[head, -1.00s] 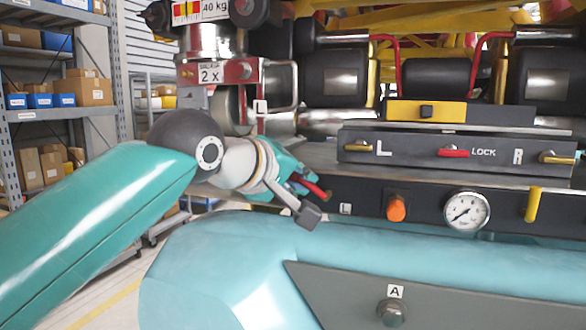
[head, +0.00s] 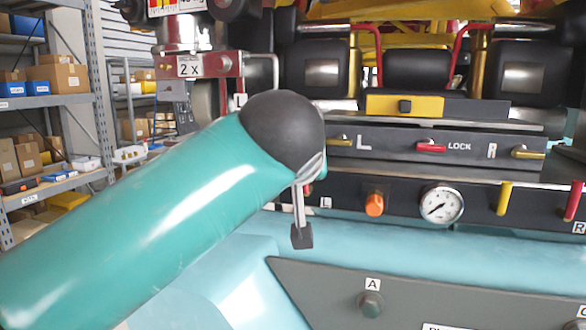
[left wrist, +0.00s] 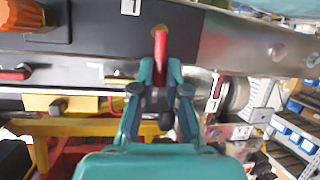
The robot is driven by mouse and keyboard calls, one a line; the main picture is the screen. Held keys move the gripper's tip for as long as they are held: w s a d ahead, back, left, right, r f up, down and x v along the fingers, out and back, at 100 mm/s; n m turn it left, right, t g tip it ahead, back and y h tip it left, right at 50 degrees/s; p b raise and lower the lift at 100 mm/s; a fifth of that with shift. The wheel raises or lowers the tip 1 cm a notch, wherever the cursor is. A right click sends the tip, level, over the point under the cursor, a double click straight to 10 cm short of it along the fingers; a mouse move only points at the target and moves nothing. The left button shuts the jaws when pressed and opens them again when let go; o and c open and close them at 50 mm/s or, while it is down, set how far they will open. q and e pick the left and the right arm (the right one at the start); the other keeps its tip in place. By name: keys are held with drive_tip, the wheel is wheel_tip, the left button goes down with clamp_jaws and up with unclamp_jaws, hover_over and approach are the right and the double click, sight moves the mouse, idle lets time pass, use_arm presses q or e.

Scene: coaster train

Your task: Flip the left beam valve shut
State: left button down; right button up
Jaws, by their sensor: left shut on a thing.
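The left beam valve is a red handle (left wrist: 161,48) beside a small L label (left wrist: 130,7) on the dark beam face in the left wrist view. My left gripper (left wrist: 160,72) is shut on this handle, with a teal finger on each side of it. In the head view my left forearm and dark round elbow cover the gripper and most of the valve, near the beam's L label (head: 326,202). I cannot tell the handle's exact angle there. My right gripper is not in view.
Right of the valve, the beam carries an orange knob (head: 374,204), a gauge (head: 441,204), a yellow lever (head: 504,198) and a red lever (head: 573,200) by an R label. A panel with L, LOCK and R handles (head: 430,147) sits above. Shelves (head: 50,101) stand at left.

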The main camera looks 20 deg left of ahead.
use_arm(q)
drive_tip(key=shift+d+f+m, duration=0.3)
drive_tip(key=shift+d+f, duration=0.05)
drive_tip(key=shift+f, duration=0.05)
drive_tip(key=shift+y, duration=0.4)
drive_tip(key=c, duration=1.2)
unclamp_jaws()
drive_tip(key=shift+r, duration=0.15)
drive_tip(key=shift+a, duration=0.1)
drive_tip(key=shift+r, duration=0.1)
drive_tip(key=shift+s+r, duration=0.2)
drive_tip(key=shift+s, duration=0.1)
drive_tip(key=v, duration=1.1)
drive_tip(key=shift+s, duration=0.15)
